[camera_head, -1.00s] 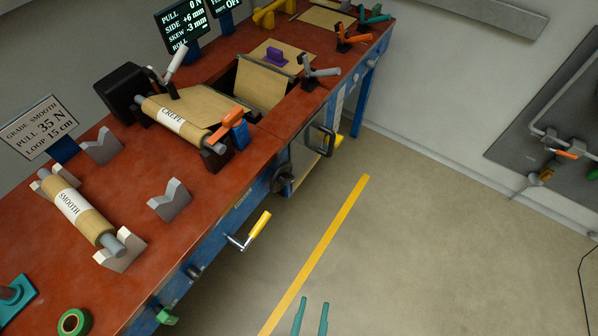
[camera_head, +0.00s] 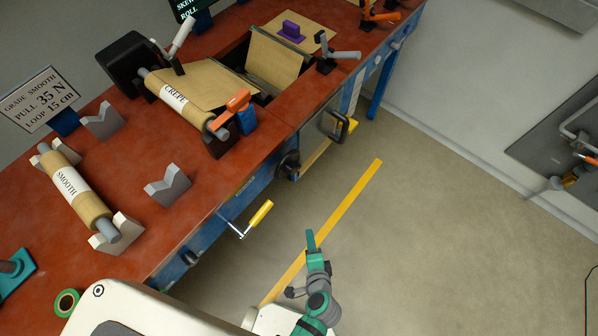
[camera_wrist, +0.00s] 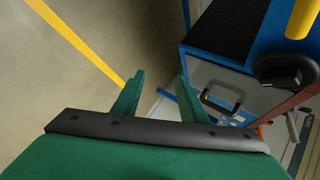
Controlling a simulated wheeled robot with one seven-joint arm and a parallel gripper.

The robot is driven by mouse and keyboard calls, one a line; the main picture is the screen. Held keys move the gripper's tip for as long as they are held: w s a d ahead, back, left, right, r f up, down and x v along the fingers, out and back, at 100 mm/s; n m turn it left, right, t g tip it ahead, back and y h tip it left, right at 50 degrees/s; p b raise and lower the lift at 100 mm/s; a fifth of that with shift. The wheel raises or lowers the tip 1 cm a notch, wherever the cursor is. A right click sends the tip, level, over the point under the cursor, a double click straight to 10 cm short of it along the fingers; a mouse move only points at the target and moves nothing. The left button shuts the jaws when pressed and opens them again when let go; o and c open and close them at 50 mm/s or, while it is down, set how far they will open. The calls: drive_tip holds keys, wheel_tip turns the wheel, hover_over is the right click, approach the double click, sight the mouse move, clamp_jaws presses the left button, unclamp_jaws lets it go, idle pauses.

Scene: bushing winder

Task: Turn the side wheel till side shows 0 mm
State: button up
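A black round wheel (camera_head: 288,165) sits on the blue front face of the bench, and it looks to be the side wheel. The black knob in the wrist view (camera_wrist: 285,70) seems to be the same one, at the right. My gripper (camera_head: 311,240) is over the floor in front of the bench, below and right of the wheel, touching nothing. In the wrist view its two green fingers (camera_wrist: 160,80) stand apart with nothing between them. The dark readout (camera_head: 188,12) is cut off at the top; only its skew and roll lines show, so the side value is hidden.
A crank with a yellow handle (camera_head: 260,214) sticks out from the bench front, left of my gripper. A drawer handle (camera_head: 338,126) juts out right of the wheel. The red bench top (camera_head: 140,225) holds the crepe roll (camera_head: 180,103) and smooth roll (camera_head: 75,188). The floor is clear.

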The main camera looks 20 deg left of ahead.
drive_tip(key=w+a+r+m+y, duration=0.25)
drive_tip(key=w+y, duration=0.25)
drive_tip(key=w, duration=0.3)
drive_tip(key=n+g+y, duration=0.2)
drive_tip(key=g+y, duration=0.1)
drive_tip(key=y, duration=0.4)
approach(296, 171)
drive_tip(key=x, duration=0.8)
drive_tip(key=shift+a, duration=0.4)
clamp_jaws()
